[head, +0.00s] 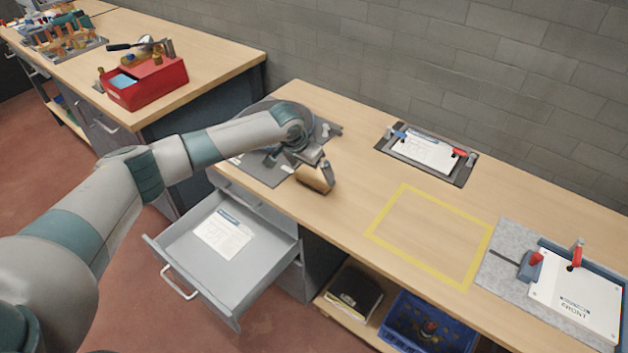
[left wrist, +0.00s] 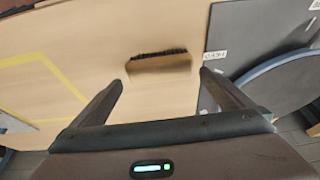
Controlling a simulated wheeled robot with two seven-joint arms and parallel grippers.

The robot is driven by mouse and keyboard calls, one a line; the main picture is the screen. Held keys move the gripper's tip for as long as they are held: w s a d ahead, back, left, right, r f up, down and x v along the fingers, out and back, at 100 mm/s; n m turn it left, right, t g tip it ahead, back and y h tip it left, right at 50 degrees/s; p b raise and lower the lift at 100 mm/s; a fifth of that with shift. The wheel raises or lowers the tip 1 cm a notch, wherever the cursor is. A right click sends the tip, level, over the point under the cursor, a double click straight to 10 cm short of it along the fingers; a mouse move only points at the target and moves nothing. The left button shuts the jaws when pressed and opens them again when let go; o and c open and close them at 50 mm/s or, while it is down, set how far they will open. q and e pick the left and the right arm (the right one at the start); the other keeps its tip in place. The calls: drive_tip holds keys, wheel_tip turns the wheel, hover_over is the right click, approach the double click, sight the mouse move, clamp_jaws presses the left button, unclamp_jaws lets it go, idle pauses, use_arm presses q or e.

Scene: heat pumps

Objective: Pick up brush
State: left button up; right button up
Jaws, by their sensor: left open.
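The brush (left wrist: 162,64), with a tan wooden back and dark bristles, lies on the wooden workbench. In the left wrist view it sits just ahead of my left gripper's fingertips (left wrist: 162,79), within the gap between them and not held. In the head view my left gripper (head: 316,165) hangs over the bench near its front edge, above the open drawer's side. The brush (head: 315,180) shows there close under the gripper and is partly covered by it. My left gripper is open and empty. My right gripper is not in view.
A grey mat (head: 262,168) lies left of the brush. An open drawer (head: 255,270) juts out below the bench front. A yellow-taped rectangle (head: 400,188) is bare. Clipboard fixtures (head: 381,150) stand to the back and right. A red box (head: 150,90) sits on another bench.

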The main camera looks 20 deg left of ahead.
sight(314, 176)
use_arm(q)
drive_tip(key=shift+w+f+p, duration=0.15)
drive_tip(key=shift+f+p, duration=0.3)
drive_tip(key=shift+f, duration=0.05)
drive_tip(key=p+x, duration=0.1)
drive_tip(key=x, duration=0.1)
drive_tip(key=shift+w+f, duration=0.15)
drive_tip(key=shift+f, duration=0.2)
drive_tip(key=shift+w+d+f, duration=0.15)
drive_tip(key=shift+w+f, duration=0.1)
drive_tip(key=shift+f, duration=0.45)
drive_tip(key=c, duration=0.9)
drive_tip(key=shift+r, duration=0.2)
